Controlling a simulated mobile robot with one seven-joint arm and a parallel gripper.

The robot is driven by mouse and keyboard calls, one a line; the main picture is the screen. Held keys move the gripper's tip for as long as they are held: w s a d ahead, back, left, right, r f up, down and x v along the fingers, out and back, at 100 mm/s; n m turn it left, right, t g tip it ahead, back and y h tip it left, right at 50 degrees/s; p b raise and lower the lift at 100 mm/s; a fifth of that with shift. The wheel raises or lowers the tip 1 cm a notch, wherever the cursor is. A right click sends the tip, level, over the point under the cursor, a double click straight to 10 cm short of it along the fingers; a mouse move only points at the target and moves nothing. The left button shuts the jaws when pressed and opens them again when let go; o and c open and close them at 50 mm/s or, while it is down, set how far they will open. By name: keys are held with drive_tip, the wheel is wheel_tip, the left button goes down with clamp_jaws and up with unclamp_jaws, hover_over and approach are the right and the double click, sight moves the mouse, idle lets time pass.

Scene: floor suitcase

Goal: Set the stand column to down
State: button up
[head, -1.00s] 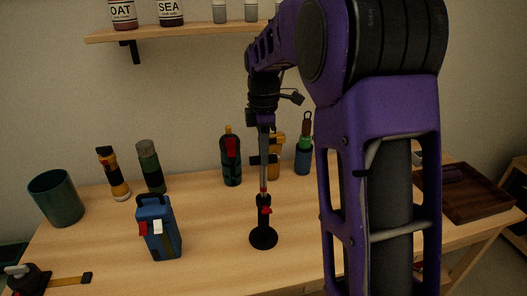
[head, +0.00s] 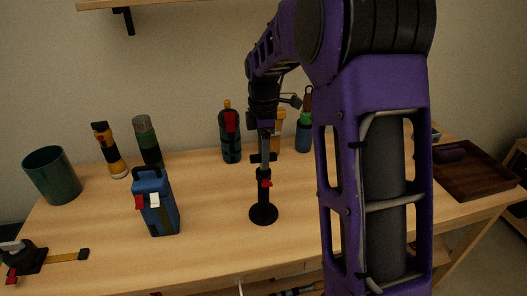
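The stand (head: 263,213) is upright on the table, with a round black base, a black lower sleeve and a small red lever (head: 267,184) on the sleeve. A thin grey column (head: 264,148) rises from the sleeve towards my wrist, and only a short length of it shows. My gripper (head: 264,157) points down at the column's top, directly above the sleeve. A dark crosspiece lies there, and I cannot tell whether it belongs to the fingers or the stand. The fingers are too small and dark to show whether they are closed on the column.
A blue case (head: 160,210) stands left of the stand. Flashlights (head: 109,150), a green cup (head: 52,176) and several bottles (head: 230,135) line the back. A black tool (head: 28,258) lies front left. A brown tray (head: 475,172) is at right. Table around the stand's base is clear.

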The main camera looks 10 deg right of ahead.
drive_tip(key=shift+r, duration=0.2)
wheel_tip(320, 180, up, 17)
drive_tip(key=p, duration=0.2)
drive_tip(key=shift+p, duration=0.3)
drive_tip(key=shift+w, duration=0.1)
